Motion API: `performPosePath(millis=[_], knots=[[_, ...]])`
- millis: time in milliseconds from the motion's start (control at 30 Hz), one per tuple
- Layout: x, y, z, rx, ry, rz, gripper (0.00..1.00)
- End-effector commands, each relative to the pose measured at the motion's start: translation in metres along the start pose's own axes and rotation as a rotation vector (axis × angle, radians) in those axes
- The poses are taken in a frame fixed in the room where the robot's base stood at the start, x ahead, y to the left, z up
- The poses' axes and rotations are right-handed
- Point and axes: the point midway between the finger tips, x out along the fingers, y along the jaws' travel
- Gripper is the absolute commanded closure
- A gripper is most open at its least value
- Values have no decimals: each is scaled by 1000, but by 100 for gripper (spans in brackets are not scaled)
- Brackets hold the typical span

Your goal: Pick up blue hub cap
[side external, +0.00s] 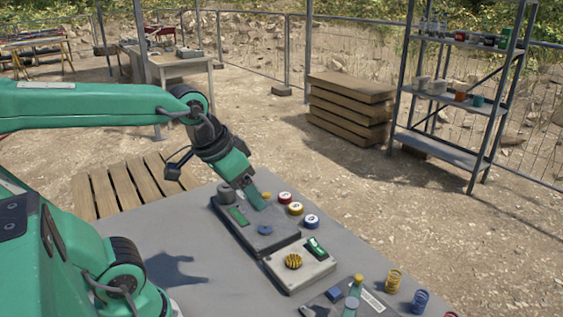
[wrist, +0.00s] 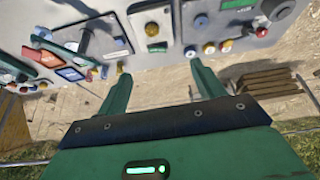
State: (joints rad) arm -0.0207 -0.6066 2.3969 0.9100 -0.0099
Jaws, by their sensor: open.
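A small round cap with a blue side and a pale top (side external: 312,221) stands on the grey table at the right end of a row with a red cap (side external: 285,197) and a yellow cap (side external: 295,209). It seems to show in the wrist view as a small blue piece (wrist: 190,51). A flat blue disc (side external: 265,229) lies on the dark panel; which blue piece is the hub cap I cannot tell. My gripper (side external: 259,203) is above the dark panel, left of the caps. In the wrist view my gripper (wrist: 160,87) is open, with nothing between its fingers.
The dark panel (side external: 250,240) has a green display and grey knob. Beside it sits a pale box (side external: 300,268) with a striped yellow knob. Springs (side external: 393,280) and other parts stand at the front right. Stacked boards (side external: 350,105) and a shelf rack (side external: 450,100) stand beyond the table.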

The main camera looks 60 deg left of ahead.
Motion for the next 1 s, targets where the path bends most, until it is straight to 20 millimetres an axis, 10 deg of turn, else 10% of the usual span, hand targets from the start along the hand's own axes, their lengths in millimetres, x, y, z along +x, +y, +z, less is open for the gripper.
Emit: performPosePath(millis=[1000], knots=[[128,-48,-142,-158,-274,-43,32]])
